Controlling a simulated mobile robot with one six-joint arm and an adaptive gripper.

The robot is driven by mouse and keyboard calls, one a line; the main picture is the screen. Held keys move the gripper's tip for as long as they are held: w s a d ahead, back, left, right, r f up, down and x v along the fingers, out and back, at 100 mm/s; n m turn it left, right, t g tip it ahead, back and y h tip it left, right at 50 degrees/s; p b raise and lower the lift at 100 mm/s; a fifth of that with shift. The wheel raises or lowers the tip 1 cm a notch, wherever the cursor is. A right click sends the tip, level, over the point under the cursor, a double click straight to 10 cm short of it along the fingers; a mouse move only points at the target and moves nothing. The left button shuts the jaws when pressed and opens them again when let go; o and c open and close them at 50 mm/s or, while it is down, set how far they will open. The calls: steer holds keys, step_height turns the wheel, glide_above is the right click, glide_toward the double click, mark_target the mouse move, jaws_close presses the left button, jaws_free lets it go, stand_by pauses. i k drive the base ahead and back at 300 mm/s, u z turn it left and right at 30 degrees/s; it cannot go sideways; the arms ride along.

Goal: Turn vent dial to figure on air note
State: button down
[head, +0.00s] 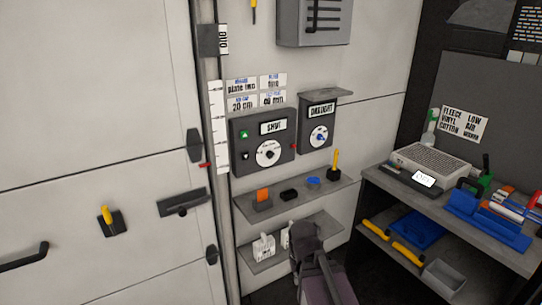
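Which one is the vent dial I cannot tell for sure. Small white notes (242,86) hang above the boxes; one seems to read "20 cm", another "60 mm". Which is the air note is unclear. My gripper (303,231) is below the boxes, before the lower shelf, its fingers not clearly visible.
An upper shelf (240,202) under the boxes holds an orange item, a black item, a blue item and a yellow-handled tool. A lower shelf (262,266) holds white items. A workbench (380,185) with tools stands at right. A louvred box (313,20) hangs above.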

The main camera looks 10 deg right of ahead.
mark_target(269, 154)
steer(key=u, duration=0.15)
steer(key=k, duration=0.7)
steer(key=u, duration=0.6)
steer(key=k, duration=0.65)
steer(key=z, duration=0.1)
steer(key=i, duration=0.5)
steer(key=z, duration=0.9)
steer(key=i, duration=1.15)
steer(key=z, duration=0.15)
